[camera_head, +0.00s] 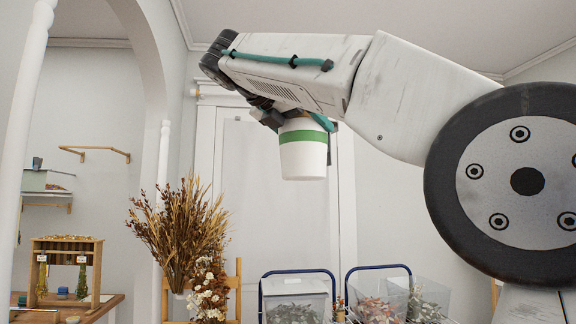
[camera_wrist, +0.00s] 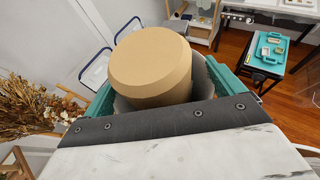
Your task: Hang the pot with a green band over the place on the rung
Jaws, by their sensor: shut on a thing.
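The white pot with a green band (camera_head: 303,160) hangs upright in the air below my gripper (camera_head: 275,118) in the head view. My gripper is shut on it near its top. In the wrist view, a tan round body (camera_wrist: 152,65) fills the space between the teal fingers of my gripper (camera_wrist: 165,88); the green band does not show there. At the left of the head view, a wooden stand (camera_head: 67,241) has a top bar with bundles and white tags hanging under it. A wooden rail (camera_head: 87,150) is fixed to the wall above. I cannot tell which is the rung.
Dried flowers (camera_head: 180,232) stand below and left of the pot. Clear bins (camera_head: 293,298) and blue-framed carts (camera_head: 378,268) stand below. A pale door (camera_head: 245,215) is behind. The wrist view shows a teal case (camera_wrist: 270,55) on a stand and open wooden floor.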

